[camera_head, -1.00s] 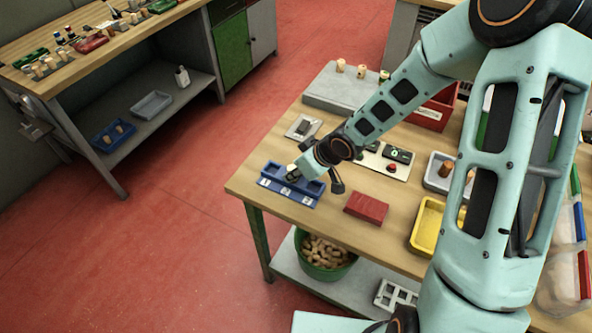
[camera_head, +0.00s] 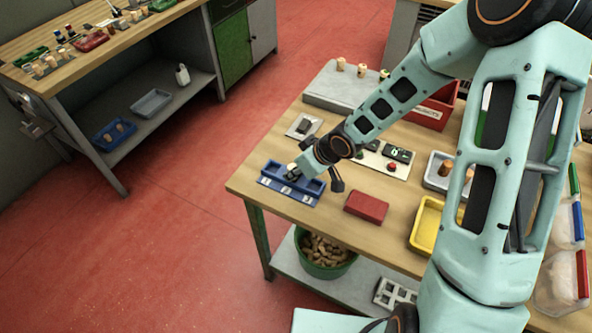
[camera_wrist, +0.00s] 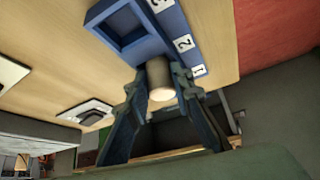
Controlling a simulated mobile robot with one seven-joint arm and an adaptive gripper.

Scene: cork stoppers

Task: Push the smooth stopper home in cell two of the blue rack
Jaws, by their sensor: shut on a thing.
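The blue rack (camera_head: 276,188) lies near the left corner of the wooden table, with numbered labels along its front. It also shows in the wrist view (camera_wrist: 173,22), with labels 1, 2 and 3 and an open, empty-looking end cell beside label 3. My gripper (camera_head: 293,172) is low at the middle of the rack. In the wrist view my gripper (camera_wrist: 162,92) is shut on a pale tan stopper (camera_wrist: 159,76), its end towards the camera. The fingers hide part of the rack, so the stopper's depth and exact cell cannot be told.
A dark red block (camera_head: 366,206) lies right of the rack. A small grey plate (camera_head: 303,126) lies behind it, and a panel with a red button (camera_head: 391,167) is to the right. A yellow tray (camera_head: 427,224) stands farther right. The table's front edge is close to the rack.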

